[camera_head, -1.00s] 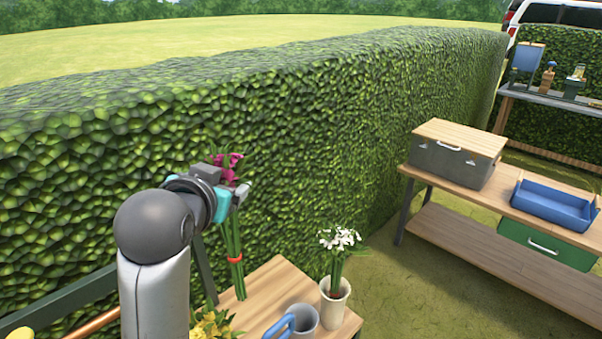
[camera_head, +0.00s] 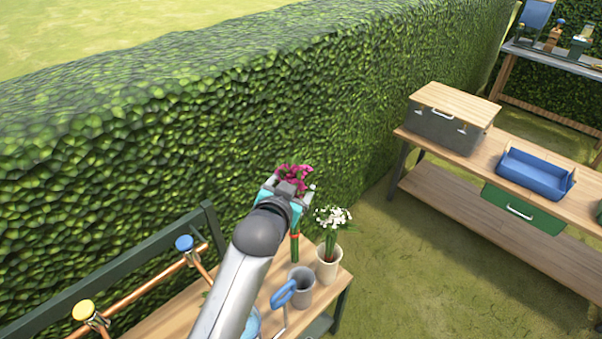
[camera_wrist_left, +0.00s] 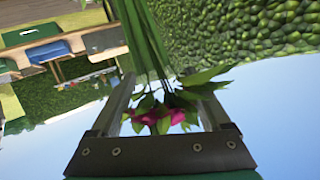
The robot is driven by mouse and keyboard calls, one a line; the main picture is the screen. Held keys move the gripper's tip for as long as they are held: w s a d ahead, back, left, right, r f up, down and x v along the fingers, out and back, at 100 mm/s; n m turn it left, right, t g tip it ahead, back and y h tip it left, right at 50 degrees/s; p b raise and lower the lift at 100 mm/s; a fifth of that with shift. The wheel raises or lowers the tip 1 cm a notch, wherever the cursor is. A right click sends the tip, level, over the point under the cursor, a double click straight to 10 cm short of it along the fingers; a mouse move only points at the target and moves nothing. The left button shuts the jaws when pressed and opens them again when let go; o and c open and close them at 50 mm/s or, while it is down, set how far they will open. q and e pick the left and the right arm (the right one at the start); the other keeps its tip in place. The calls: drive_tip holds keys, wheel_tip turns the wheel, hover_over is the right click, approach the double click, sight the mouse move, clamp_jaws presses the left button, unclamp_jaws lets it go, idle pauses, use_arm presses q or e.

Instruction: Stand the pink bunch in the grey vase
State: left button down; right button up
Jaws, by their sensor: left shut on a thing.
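My left gripper (camera_head: 288,192) is shut on the pink bunch (camera_head: 293,175), gripping it below the blooms. Its green stems with a red band hang down about upright. In the left wrist view the pink blooms (camera_wrist_left: 158,119) and stems lie between the fingers. The grey vase (camera_head: 301,290) stands on the wooden table, and the stem ends appear at or just behind its rim. I cannot tell whether they are inside it. My right gripper is not in view.
A cream vase (camera_head: 328,265) with white flowers (camera_head: 333,216) stands close right of the grey vase. A blue handle (camera_head: 284,293) is in front of it. A rail with taps (camera_head: 185,243) and a hedge (camera_head: 200,140) run behind the table (camera_head: 170,318).

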sight(301, 198)
use_arm(q)
drive_tip(key=shift+s+d+f+h+p, duration=0.25)
drive_tip(key=shift+s+d+h+p, duration=0.2)
drive_tip(key=shift+d+p, duration=0.3)
drive_tip(key=shift+f+b, duration=0.4)
drive_tip(key=shift+f, duration=0.8)
wheel_tip(301, 198, down, 19)
drive_tip(key=b, duration=1.5)
drive_tip(key=shift+r, duration=0.15)
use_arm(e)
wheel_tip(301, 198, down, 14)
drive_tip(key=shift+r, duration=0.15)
use_arm(q)
drive_tip(key=shift+c, duration=0.9)
unclamp_jaws()
drive_tip(key=shift+o, duration=0.8)
